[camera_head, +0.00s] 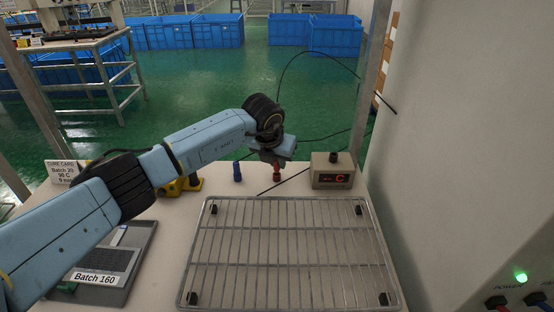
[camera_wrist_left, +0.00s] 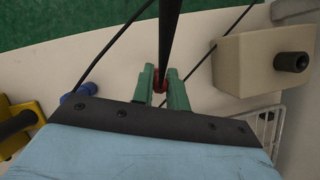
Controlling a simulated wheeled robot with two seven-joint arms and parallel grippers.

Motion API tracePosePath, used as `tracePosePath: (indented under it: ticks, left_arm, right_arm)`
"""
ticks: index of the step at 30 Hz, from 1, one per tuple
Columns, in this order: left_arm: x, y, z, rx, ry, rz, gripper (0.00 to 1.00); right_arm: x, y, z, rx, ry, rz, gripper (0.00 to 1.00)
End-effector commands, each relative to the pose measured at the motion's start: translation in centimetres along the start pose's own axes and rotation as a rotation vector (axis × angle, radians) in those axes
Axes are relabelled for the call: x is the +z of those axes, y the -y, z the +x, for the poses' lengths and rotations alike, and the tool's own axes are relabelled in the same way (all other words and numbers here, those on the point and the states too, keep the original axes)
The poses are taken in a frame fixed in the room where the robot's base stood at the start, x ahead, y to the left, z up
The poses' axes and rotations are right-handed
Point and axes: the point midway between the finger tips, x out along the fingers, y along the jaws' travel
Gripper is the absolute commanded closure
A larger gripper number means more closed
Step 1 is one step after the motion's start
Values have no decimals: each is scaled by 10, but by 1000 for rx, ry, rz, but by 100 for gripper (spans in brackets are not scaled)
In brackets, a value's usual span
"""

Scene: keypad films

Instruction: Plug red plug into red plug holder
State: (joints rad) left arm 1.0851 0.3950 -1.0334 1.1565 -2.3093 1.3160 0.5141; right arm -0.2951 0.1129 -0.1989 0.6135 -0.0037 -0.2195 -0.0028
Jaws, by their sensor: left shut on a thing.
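My left gripper (camera_head: 275,163) is at the back of the table, pointing down. In the left wrist view its green fingers (camera_wrist_left: 162,88) are shut on the red plug (camera_wrist_left: 162,76). In the head view the red plug (camera_head: 277,176) shows below the fingers, upright, at or just above the tabletop; I cannot tell if it touches. A black cable runs from it. On the machine panel at lower right, a dark round fitting with red (camera_head: 497,302) sits under a POWER label, partly cut off; I cannot tell if it is the red plug holder. My right gripper is not in view.
A blue plug (camera_head: 237,172) stands left of the red one. A beige box (camera_head: 325,180) with a red display is close on the right. A wire rack (camera_head: 290,199) covers the front table. Yellow-black fittings (camera_head: 191,183), a grey tray (camera_head: 140,262) and loose cables lie around.

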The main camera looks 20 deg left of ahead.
Motion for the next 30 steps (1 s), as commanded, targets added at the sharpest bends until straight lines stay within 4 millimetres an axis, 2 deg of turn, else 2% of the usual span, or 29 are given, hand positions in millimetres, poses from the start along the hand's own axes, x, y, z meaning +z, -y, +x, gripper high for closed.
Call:
tracePosePath:
  ticks: [16,17,22,30]
  left_arm:
    - [-6,0,13,1,-1,0,100]
    - [-6,0,13,1,-1,0,82]
    - [-6,0,12,1,-1,0,60]
    - [-5,0,12,1,-1,0,60]
  right_arm:
    - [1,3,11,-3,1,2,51]
    - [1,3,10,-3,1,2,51]
    - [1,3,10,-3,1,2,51]
    - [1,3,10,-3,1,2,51]
